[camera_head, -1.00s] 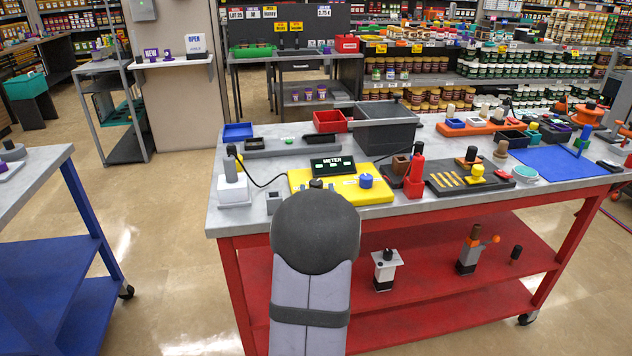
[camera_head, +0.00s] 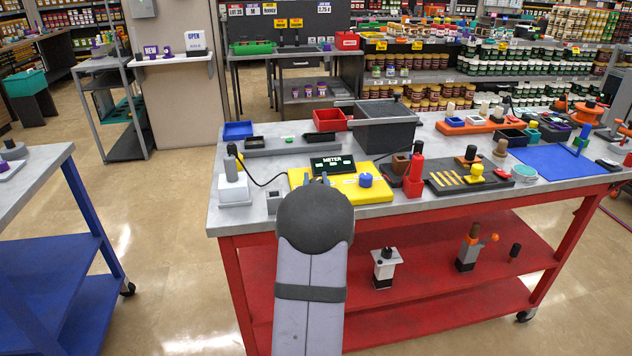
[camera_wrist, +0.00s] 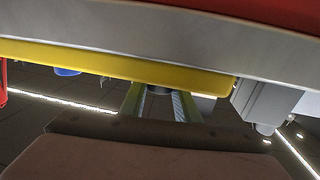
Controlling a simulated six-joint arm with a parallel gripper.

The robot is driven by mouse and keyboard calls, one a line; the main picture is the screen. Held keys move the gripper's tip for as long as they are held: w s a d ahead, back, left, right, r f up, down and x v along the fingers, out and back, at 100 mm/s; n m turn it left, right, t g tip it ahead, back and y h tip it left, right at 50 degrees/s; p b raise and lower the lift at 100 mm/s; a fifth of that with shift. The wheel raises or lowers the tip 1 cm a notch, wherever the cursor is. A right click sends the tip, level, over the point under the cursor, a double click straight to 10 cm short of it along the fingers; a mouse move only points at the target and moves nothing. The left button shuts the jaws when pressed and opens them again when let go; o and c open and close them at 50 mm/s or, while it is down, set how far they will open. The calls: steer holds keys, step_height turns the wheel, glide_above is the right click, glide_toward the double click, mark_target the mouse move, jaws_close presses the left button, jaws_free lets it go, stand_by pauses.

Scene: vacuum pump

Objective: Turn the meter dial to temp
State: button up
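The yellow meter base (camera_head: 385,190) lies on the grey bench top with a black METER display (camera_head: 333,165) at its back and a blue knob (camera_head: 366,180) on its right. My arm's rounded dark link covers the base's front left part and most of my gripper in the head view. In the wrist view, the yellow base (camera_wrist: 110,63) crosses the picture and the blue knob (camera_wrist: 68,72) shows at left. My gripper (camera_wrist: 160,103) has its two fingers apart at the base. A small dark round part (camera_wrist: 159,90) shows between the fingertips; contact cannot be told. The dial's setting is not readable.
A white box (camera_head: 234,188) with a cable stands left of the meter. A red upright tool (camera_head: 415,178) and a black tray (camera_head: 455,185) stand to its right. A grey bin (camera_head: 386,130) and red tray (camera_head: 330,121) are behind.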

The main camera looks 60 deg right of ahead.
steer(key=shift+c, duration=0.7)
steer(key=shift+b, duration=0.4)
steer(key=shift+w+m+g+h+b, duration=0.1)
steer(key=shift+m+g+h+b, duration=0.5)
steer(key=shift+m+g+h, duration=0.15)
steer(key=shift+r+m+g+h+b, duration=0.1)
steer(key=shift+m+g+h+b, duration=0.5)
steer(key=shift+g, duration=0.65)
steer(key=o, duration=1.1)
steer(key=shift+c, duration=0.2)
